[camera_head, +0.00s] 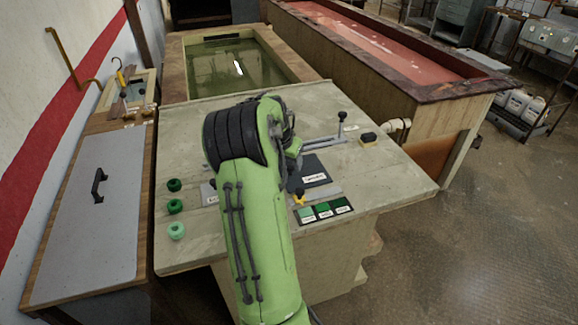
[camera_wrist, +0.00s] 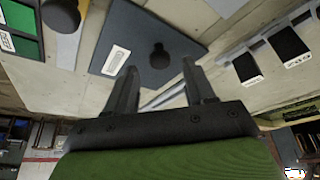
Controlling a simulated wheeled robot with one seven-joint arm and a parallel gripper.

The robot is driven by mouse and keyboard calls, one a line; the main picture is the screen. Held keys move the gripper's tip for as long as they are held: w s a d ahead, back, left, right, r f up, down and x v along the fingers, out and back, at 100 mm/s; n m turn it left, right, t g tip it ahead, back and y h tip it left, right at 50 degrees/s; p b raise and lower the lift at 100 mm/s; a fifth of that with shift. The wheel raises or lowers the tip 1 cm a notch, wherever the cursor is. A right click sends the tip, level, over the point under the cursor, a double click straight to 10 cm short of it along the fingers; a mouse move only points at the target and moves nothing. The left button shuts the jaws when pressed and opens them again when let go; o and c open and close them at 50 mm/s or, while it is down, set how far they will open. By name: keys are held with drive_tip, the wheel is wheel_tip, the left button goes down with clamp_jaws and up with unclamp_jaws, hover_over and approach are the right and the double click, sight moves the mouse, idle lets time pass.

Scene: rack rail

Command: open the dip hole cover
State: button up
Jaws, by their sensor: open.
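A dark grey plate with a white label (camera_head: 308,163) lies on the pale worktop, partly hidden by my arm. I take it to be the dip hole cover, though its label is too small to read. In the wrist view the plate (camera_wrist: 118,32) carries a round black knob (camera_wrist: 159,52) and looks flat on the worktop. My gripper (camera_wrist: 159,68) is open and empty. Its fingertips point at the plate, with the knob between them in the picture; I cannot tell the distance. My arm hides the gripper in the head view.
Around the plate are a rail with an upright black-knobbed post (camera_head: 342,120), a black block (camera_head: 368,137), green tiles (camera_head: 323,212) and several green rings (camera_head: 175,207). A grey lid with a handle (camera_head: 85,225) lies left. Tanks of green (camera_head: 222,70) and red (camera_head: 400,60) stand behind.

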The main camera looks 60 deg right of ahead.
drive_tip(key=shift+x, duration=1.15)
clamp_jaws()
